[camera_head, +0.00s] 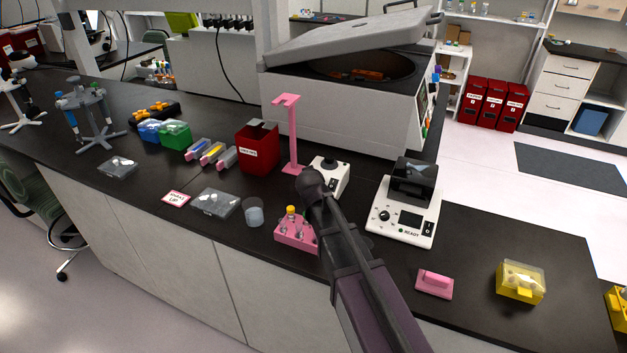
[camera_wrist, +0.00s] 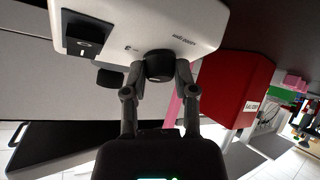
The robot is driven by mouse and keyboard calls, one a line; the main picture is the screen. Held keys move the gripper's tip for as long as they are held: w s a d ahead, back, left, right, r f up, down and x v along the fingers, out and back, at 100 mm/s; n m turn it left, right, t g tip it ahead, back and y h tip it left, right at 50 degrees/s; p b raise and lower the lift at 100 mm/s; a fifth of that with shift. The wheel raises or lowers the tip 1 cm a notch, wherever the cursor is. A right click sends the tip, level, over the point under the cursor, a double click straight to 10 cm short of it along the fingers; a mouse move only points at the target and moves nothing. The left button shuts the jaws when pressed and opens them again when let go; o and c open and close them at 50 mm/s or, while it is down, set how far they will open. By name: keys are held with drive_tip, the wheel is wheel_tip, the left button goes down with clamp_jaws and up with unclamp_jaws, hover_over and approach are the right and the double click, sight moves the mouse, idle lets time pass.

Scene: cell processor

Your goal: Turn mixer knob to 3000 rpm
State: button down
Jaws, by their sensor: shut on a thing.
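The mixer (camera_head: 328,178) is a small white device with a black top piece on the dark bench. My arm partly covers it in the head view. In the wrist view the white mixer body (camera_wrist: 205,22) fills the top, with a black switch (camera_wrist: 86,38) at its left and printed text. My gripper (camera_wrist: 161,66) has its two fingers on either side of the round black knob (camera_wrist: 160,69) and is shut on it. The knob's pointer and any rpm marks cannot be read. In the head view the fingertips and knob are hidden behind my wrist.
A pink rack (camera_head: 293,238) with a yellow-capped vial stands close left of my arm. A pink stand (camera_head: 292,140) and a red bin (camera_head: 257,147) are behind left. A white device reading READY (camera_head: 404,215) stands right. A large lidded machine (camera_head: 345,115) blocks the back.

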drive_tip(key=shift+m, duration=0.5)
drive_tip(key=shift+c, duration=2)
unclamp_jaws()
drive_tip(key=shift+n+y, duration=0.3)
drive_tip(key=shift+n, duration=0.8)
